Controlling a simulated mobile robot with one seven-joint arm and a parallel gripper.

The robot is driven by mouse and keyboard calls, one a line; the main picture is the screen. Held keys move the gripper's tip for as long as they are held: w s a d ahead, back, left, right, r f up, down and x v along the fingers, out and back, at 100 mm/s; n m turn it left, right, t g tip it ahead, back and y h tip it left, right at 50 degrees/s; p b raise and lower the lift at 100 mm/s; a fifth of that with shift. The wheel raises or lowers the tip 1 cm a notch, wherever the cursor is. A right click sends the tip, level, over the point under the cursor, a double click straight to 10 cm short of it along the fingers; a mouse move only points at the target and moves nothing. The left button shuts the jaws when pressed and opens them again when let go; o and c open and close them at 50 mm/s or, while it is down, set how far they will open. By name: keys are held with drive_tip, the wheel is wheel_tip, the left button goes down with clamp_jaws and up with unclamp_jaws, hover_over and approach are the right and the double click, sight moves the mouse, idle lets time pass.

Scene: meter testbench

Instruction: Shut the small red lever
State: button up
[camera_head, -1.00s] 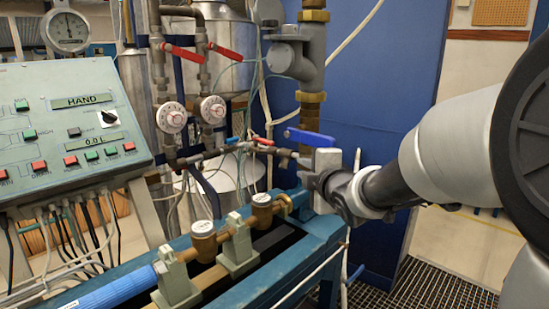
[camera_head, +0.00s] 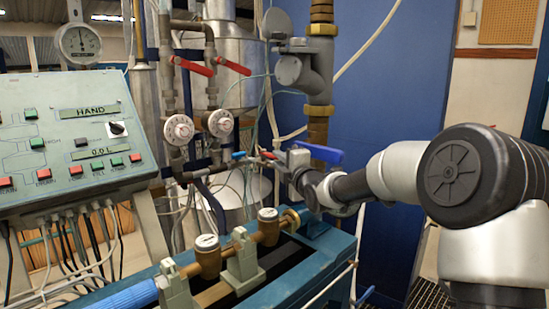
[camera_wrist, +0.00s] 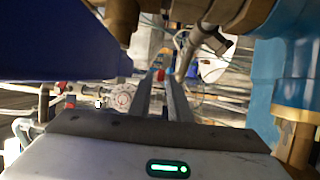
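The small red lever (camera_head: 267,154) sits on the thin horizontal pipe in the head view, just right of a small blue lever (camera_head: 238,155). My gripper (camera_head: 284,160) reaches in from the right, its tips close to the red lever. In the wrist view my two fingers (camera_wrist: 160,88) stand parallel with a gap between them. A small red piece (camera_wrist: 160,75), apparently the lever, shows in line with the gap near the tips. Whether the fingers touch it cannot be told.
A large blue handle (camera_head: 315,152) lies right beside my gripper and fills the left of the wrist view (camera_wrist: 60,40). Two larger red levers (camera_head: 193,67) (camera_head: 233,66) are above two white dials. A teal bench (camera_head: 315,262) with brass meters is below; a control panel (camera_head: 70,150) stands left.

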sight(270, 155)
drive_tip(key=shift+x, duration=2.15)
drive_tip(key=shift+c, duration=0.4)
clamp_jaws()
